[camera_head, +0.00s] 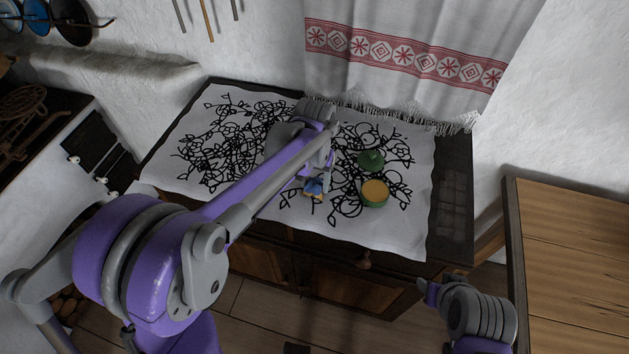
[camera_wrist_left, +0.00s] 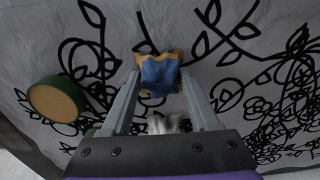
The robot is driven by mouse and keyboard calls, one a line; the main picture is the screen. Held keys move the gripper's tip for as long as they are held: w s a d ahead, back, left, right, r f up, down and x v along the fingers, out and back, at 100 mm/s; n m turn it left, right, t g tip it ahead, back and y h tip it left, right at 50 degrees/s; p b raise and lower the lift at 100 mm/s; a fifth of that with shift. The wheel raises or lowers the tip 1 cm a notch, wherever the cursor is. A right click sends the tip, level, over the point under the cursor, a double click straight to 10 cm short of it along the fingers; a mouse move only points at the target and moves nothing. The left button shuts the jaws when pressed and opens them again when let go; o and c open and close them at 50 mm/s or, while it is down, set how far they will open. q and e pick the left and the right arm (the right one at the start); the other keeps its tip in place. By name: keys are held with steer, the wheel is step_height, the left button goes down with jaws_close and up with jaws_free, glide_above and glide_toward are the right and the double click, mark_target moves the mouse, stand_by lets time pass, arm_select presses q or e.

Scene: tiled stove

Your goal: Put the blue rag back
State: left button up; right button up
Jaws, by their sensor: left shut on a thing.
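The blue rag (camera_head: 314,187) has yellow edges and is small and bunched. My left gripper (camera_head: 316,176) is shut on it over the white patterned cloth. In the left wrist view the rag (camera_wrist_left: 160,75) sits between the two fingertips of my left gripper (camera_wrist_left: 158,84). Whether the rag touches the cloth below, I cannot tell. My right gripper (camera_head: 428,291) is low at the lower right, away from the rag, and its fingers are too small to read.
A green round tin (camera_head: 375,194) with a tan top stands on the white cloth (camera_head: 408,228), right of the rag. A green lid (camera_head: 371,160) lies behind it. A wooden table (camera_head: 570,240) is at the right. A red-banded towel (camera_head: 400,58) hangs behind.

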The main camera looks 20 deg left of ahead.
mark_target(315, 181)
arm_select(q)
steer(key=shift+f, duration=0.15)
steer(key=o, duration=1.3)
step_height(315, 181, up, 12)
steer(key=f, duration=0.1)
steer(key=s+a+f+t, duration=0.1)
steer(key=s+f+t, duration=0.1)
steer(key=s, duration=0.4)
steer(key=s+a+f+t, duration=0.1)
steer(key=s+a+f, duration=0.1)
steer(key=s, duration=0.5)
steer(key=s+a+f+t, duration=0.1)
steer(key=s+f+t, duration=0.1)
steer(key=s, duration=0.4)
steer(key=shift+s+a+f+t+p, duration=0.15)
steer(key=shift+s+a+f+p, duration=0.05)
steer(key=shift+f, duration=0.2)
steer(key=shift+s+a+f+t+p, duration=0.15)
steer(key=shift+s+a+f+p, duration=0.05)
steer(key=shift+f, duration=0.15)
